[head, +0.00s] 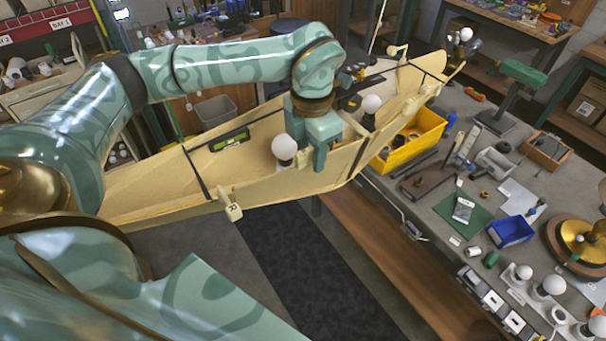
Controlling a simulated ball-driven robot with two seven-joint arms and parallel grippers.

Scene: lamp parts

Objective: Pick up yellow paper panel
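The yellow paper panel (270,182) is a long, pale yellow, boat-like shape with thin dark struts. It stretches from the left across the floor gap to the workbench. White bulbs (285,147) (372,104) show along it, and a small block marked R (231,208) is at its lower edge. My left gripper (318,152) is at the panel's middle, pointing down, with one teal finger in front of the panel's inner face beside a bulb. The other finger is not clearly seen, so I cannot tell whether it grips the panel. My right gripper is not in view.
The grey workbench (412,213) on the right holds a yellow bin (408,141), a blue tray (511,231), a green mat (463,212), a brass lamp base (580,240) and several bulbs. A grey waste bin (216,111) stands behind the panel. A dark floor strip (310,270) lies clear below.

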